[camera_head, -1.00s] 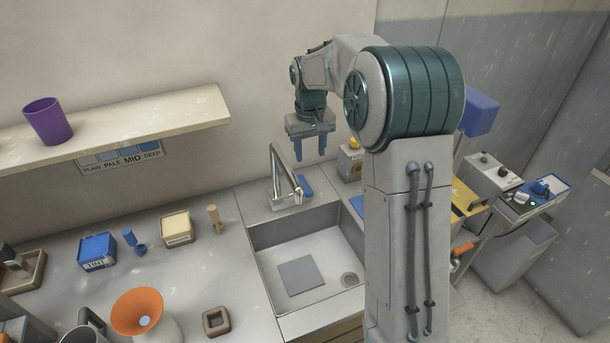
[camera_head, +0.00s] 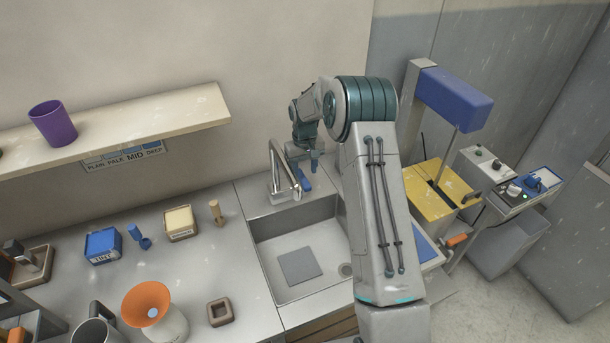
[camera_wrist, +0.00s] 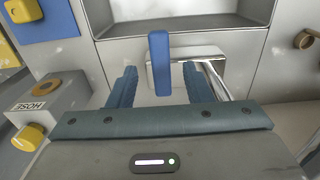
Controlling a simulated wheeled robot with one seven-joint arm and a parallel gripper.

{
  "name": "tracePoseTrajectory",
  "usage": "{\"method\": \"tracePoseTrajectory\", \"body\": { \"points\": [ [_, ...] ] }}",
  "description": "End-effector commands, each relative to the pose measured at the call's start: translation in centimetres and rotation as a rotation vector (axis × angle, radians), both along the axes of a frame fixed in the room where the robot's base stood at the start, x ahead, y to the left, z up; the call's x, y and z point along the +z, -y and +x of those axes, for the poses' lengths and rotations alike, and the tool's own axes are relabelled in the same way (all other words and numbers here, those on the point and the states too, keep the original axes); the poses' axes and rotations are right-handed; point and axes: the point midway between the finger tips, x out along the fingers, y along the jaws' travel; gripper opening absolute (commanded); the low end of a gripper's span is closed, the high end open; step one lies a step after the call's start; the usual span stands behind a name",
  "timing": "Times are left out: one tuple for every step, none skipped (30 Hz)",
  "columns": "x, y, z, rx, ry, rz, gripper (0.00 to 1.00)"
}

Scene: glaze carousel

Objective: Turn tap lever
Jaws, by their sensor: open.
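The tap (camera_head: 283,172) is a chrome curved spout on a square base at the back of the sink (camera_head: 290,231). Its blue lever (camera_head: 306,181) stands at the right of the spout. In the wrist view the blue lever (camera_wrist: 160,64) points up the picture between my fingers, over the chrome tap base (camera_wrist: 190,65). My gripper (camera_head: 306,166) is just above the lever in the head view. In the wrist view my gripper (camera_wrist: 160,88) is open, with one finger on each side of the lever and a gap on both sides. My arm partly hides this area in the head view.
A grey square (camera_head: 299,264) lies in the sink. A box marked HOSE with a yellow knob (camera_wrist: 29,137) is beside the tap in the wrist view.

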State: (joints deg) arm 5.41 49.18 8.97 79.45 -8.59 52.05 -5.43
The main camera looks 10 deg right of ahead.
Motion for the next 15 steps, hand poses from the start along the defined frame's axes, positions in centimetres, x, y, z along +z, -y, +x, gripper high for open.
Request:
{"method": "tracePoseTrajectory", "body": {
  "points": [
    [-0.8,0.0,-0.1,0.0,-0.004,0.0,0.45],
    [-1.4,0.0,-0.1,0.0,-0.004,0.0,0.45],
    [-2.0,0.0,-0.1,0.001,-0.003,-0.001,0.45],
    [-2.4,0.0,-0.1,0.0,-0.003,-0.001,0.45],
    [-2.8,0.0,-0.1,0.0,-0.003,-0.001,0.45],
    [-3.2,0.0,0.0,0.0,-0.001,0.0,0.45],
    [-3.5,0.0,0.0,0.0,-0.001,0.0,0.45],
    [-3.7,0.0,0.0,0.0,-0.002,0.0,0.45],
    [-4.0,0.0,0.0,0.0,-0.001,0.0,0.45],
    [-4.1,0.0,0.0,0.001,-0.001,0.0,0.45],
    [-4.2,-0.1,0.0,0.001,0.0,0.0,0.45],
    [-4.4,-0.1,0.0,0.001,0.001,0.0,0.45],
    [-4.4,-0.1,0.0,0.001,0.001,0.0,0.45],
    [-4.4,-0.1,0.0,0.001,0.001,0.0,0.45],
    [-4.5,-0.1,0.0,0.001,0.001,0.0,0.45]
  ]
}}
